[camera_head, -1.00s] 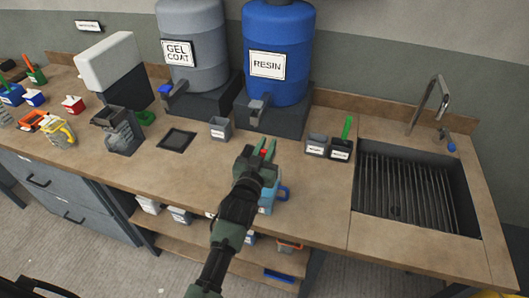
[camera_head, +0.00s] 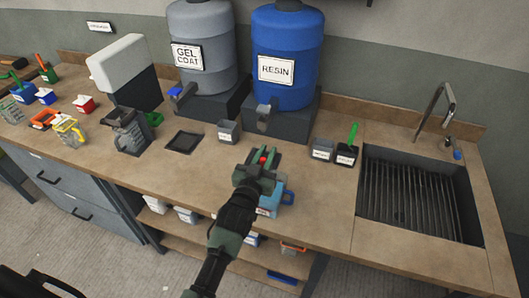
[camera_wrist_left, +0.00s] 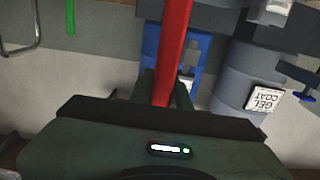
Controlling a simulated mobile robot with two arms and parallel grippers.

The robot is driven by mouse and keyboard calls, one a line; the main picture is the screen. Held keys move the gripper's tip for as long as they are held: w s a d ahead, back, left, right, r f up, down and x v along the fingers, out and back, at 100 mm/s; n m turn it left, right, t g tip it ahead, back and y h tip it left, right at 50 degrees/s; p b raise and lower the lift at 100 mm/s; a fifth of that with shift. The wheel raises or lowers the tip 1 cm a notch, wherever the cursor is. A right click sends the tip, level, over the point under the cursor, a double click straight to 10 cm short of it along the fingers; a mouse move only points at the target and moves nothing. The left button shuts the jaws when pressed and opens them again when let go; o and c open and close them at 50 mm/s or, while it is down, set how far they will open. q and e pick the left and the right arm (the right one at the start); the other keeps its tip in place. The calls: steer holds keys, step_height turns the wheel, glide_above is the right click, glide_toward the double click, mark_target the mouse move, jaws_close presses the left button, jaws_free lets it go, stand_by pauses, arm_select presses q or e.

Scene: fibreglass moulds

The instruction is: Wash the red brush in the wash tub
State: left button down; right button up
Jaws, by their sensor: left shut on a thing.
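My left gripper (camera_head: 264,157) is above the front part of the worktop, shut on the red brush. Only a small red bit of the brush (camera_head: 264,159) shows between the fingers in the head view; in the left wrist view its long red handle (camera_wrist_left: 174,50) runs up from the jaws. Two small grey labelled tubs stand beside the sink: one empty-looking (camera_head: 322,149), and one (camera_head: 346,155) with a green-handled brush (camera_head: 353,133) in it. Another small grey tub (camera_head: 229,131) stands below the gel coat drum. I cannot read which is the wash tub.
The gel coat drum (camera_head: 203,45) and the blue resin drum (camera_head: 288,50) stand at the back. The sink (camera_head: 415,195) is at the right. A blue-handled container (camera_head: 270,205) is partly hidden behind my left gripper.

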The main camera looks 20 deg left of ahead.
arm_select(q)
steer(key=shift+r, duration=0.15)
step_height(320, 180, up, 9)
steer(key=p, duration=0.4)
steer(key=shift+r, duration=0.15)
stand_by(0.6)
stand_by(0.5)
